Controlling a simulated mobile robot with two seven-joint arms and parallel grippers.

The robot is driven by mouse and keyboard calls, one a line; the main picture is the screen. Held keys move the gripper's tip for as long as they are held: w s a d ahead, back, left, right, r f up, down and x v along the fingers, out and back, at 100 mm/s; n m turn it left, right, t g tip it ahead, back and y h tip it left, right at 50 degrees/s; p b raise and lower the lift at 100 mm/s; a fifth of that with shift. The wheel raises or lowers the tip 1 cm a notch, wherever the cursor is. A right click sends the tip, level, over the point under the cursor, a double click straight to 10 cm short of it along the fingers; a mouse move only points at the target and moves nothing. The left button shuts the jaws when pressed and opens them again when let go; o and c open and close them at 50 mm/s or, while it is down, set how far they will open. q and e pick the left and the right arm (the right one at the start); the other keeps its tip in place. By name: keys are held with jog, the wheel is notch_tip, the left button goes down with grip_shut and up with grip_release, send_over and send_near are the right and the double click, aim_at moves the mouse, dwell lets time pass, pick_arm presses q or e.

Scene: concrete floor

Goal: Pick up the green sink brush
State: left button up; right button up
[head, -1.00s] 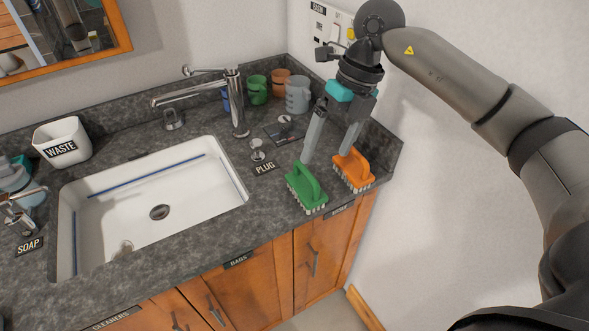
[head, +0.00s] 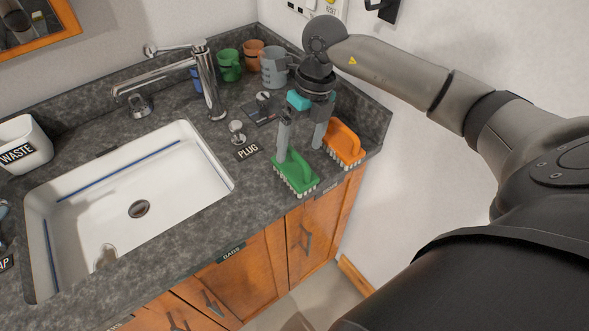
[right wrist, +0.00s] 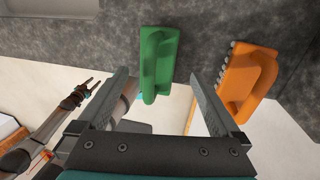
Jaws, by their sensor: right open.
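The green sink brush (head: 299,180) lies bristles down near the counter's front edge, handle up. It also shows in the right wrist view (right wrist: 158,58), between the two fingers but ahead of them. My right gripper (head: 299,150) is open, its fingers pointing down over the brush. One finger is close to the brush's left end and the other is near the orange brush (head: 344,146). I cannot tell whether a finger touches the green brush. My left gripper (right wrist: 90,86) shows at the left of the right wrist view, fingers apart and empty, away from the brushes.
The orange brush is just right of the green one and also shows in the right wrist view (right wrist: 247,84). A white sink (head: 215,192) is at left. A faucet (head: 207,85), a plug (head: 237,131) and several cups (head: 275,68) stand behind. A wall (head: 420,40) bounds the right.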

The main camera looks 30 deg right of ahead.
aim_at(293, 165)
jog(key=f, duration=0.2)
jog(key=a+f, duration=0.1)
jog(key=f, duration=0.1)
jog(key=shift+w+a+f, duration=0.1)
jog(key=shift+a+f, duration=0.1)
jog(key=shift+f, duration=0.3)
pick_arm(q)
jog(key=shift+w, duration=0.35)
pick_arm(e)
jog(key=c, duration=0.3)
pick_arm(q)
jog(key=shift+s, duration=0.25)
pick_arm(e)
jog(key=c, duration=1.1)
jog(key=shift+r, duration=0.2)
pick_arm(q)
jog(key=shift+r+p, duration=0.8)
pick_arm(e)
notch_tip(293, 165, up, 20)
jog(key=shift+f, duration=0.15)
